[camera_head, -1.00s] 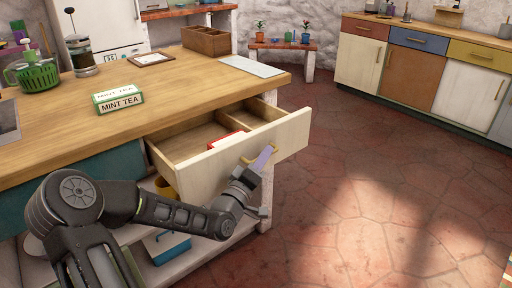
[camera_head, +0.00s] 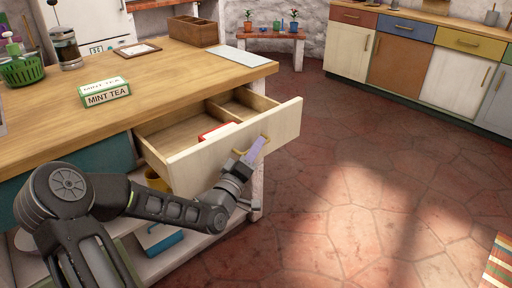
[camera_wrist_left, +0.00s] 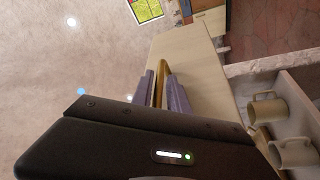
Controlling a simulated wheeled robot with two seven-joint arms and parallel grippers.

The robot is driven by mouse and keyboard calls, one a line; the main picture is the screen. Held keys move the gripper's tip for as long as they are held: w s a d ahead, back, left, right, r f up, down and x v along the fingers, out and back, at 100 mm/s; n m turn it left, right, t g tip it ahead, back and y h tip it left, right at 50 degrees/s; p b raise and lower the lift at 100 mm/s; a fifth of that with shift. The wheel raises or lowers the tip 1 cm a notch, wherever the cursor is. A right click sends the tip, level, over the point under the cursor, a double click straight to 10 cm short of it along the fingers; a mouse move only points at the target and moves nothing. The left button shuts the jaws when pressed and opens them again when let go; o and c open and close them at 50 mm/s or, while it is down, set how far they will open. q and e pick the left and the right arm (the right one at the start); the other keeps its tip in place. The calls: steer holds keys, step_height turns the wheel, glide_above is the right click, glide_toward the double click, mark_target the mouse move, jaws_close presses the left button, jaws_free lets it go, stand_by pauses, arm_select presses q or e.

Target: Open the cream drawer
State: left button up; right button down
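The cream drawer (camera_head: 215,150) stands pulled out from the wooden counter, with its dividers and a red-and-white item (camera_head: 218,131) inside showing. Its brass handle (camera_head: 240,152) is on the front panel. My left gripper (camera_head: 256,150) is at this handle, its purple fingers on either side of it. In the left wrist view the handle (camera_wrist_left: 160,78) lies between the fingers (camera_wrist_left: 161,92), which look closed on it. The drawer front (camera_wrist_left: 190,60) extends beyond them. My right gripper is in neither view.
The counter (camera_head: 165,90) bears a mint tea box (camera_head: 105,93), a French press (camera_head: 67,48), a green basket (camera_head: 22,68) and a wooden box (camera_head: 193,32). A lower shelf holds mugs (camera_wrist_left: 268,108). The tiled floor (camera_head: 360,180) to the right is clear.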

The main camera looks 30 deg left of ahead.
arm_select(q)
steer(key=p+v, duration=0.1)
steer(key=v, duration=0.6)
steer(key=shift+s, duration=0.3)
